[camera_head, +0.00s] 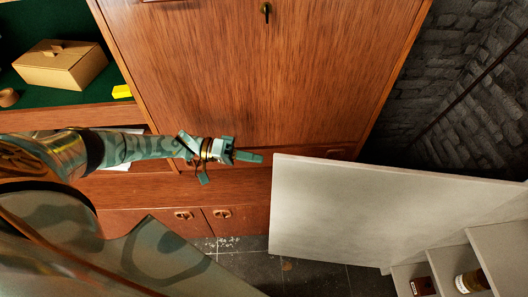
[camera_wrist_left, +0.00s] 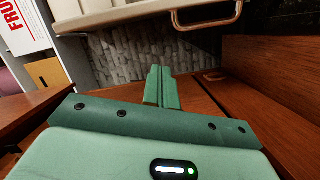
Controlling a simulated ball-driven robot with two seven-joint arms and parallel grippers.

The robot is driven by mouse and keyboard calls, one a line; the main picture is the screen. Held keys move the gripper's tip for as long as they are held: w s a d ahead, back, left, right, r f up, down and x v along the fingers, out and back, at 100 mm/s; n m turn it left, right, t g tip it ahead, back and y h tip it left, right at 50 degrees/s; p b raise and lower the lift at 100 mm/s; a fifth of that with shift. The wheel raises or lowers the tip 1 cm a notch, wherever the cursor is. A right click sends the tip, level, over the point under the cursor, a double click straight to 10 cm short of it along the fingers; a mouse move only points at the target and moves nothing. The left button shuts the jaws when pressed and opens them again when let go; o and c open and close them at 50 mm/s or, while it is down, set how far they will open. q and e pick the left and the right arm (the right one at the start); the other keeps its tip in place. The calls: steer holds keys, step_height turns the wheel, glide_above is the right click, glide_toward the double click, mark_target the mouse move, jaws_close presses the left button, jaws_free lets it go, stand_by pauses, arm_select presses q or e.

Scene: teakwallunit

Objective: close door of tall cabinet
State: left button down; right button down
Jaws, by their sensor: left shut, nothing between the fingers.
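The tall teak cabinet front (camera_head: 260,70) fills the upper middle of the head view, with a small brass key or lock (camera_head: 265,9) near the top. A pale panel (camera_head: 380,210) stands out on the right and looks like an open door; I cannot tell its hinge side. My left gripper (camera_head: 248,157) is shut and empty, in front of the wood, its fingertips just left of the panel's near corner. In the left wrist view its shut fingers (camera_wrist_left: 162,88) point towards a grey brick wall, below a pale board (camera_wrist_left: 140,15) and a metal handle (camera_wrist_left: 222,12). My right gripper is out of view.
Pale shelves (camera_head: 495,245) with a bottle (camera_head: 470,281) and a dark red box (camera_head: 422,286) are at lower right. Low drawers (camera_head: 205,222) lie below my left arm. A cardboard box (camera_head: 62,65) and a yellow block (camera_head: 121,91) sit at left.

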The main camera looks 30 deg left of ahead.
arm_select(q)
steer(key=s+a+r+n+g+h, duration=0.2)
steer(key=s+a+r+g, duration=0.15)
steer(key=r, duration=0.35)
steer(key=w+d+p, duration=0.1)
steer(key=d, duration=0.8)
steer(key=shift+w+d, duration=0.4)
